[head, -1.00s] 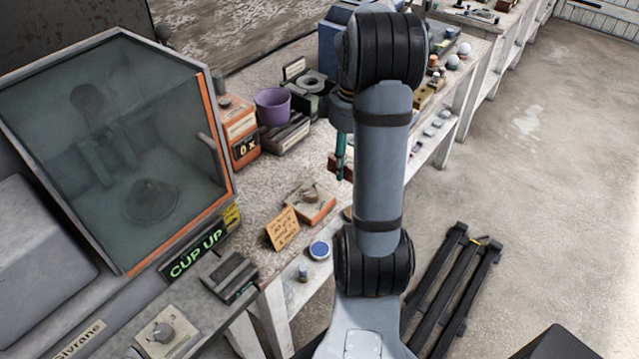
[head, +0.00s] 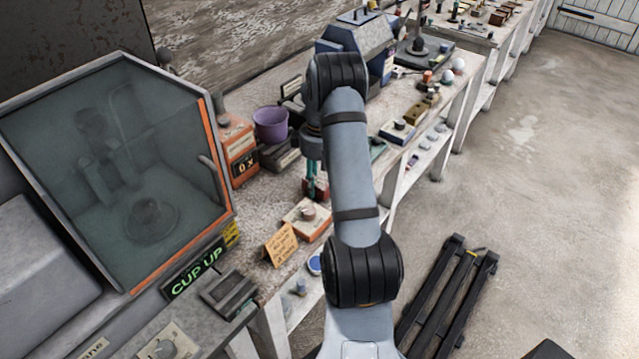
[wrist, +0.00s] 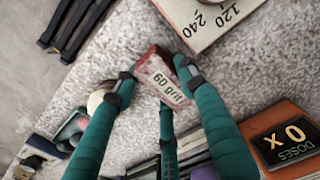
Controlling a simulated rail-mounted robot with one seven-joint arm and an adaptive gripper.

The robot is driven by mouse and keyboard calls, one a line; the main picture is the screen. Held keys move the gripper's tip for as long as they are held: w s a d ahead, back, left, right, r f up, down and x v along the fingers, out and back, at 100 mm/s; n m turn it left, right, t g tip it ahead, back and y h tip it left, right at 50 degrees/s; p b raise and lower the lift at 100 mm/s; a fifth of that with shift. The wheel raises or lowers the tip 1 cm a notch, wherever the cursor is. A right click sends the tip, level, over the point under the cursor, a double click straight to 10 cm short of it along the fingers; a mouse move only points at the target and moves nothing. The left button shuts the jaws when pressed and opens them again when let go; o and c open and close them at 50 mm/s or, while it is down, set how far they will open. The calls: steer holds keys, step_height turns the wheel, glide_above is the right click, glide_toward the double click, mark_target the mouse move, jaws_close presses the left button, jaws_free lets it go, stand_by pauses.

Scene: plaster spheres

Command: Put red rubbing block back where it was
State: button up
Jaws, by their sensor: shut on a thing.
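The red rubbing block (wrist: 152,58) has a pale face marked "60 grit" in the wrist view. My gripper (wrist: 154,75) has its teal fingers closed on the block's sides. In the head view my gripper (head: 312,178) points down at the bench, left of my arm, with the red block (head: 317,192) low between its fingers. The block is over or on the bench, just behind the orange box with a knob; I cannot tell whether it touches the bench.
The orange box (head: 296,216) has a pale top marked 120 and 240 in the wrist view (wrist: 203,22). A tan card (head: 281,245) stands before it. A purple cup (head: 270,124) and the "0 x" box (head: 240,160) stand behind left. Speckled bench top (head: 262,197) is bare nearby.

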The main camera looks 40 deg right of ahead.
steer(key=shift+f, duration=0.5)
steer(key=o, duration=0.9)
steer(key=shift+f, duration=0.15)
steer(key=shift+o, duration=0.2)
step_height(320, 180, up, 12)
steer(key=shift+r, duration=0.2)
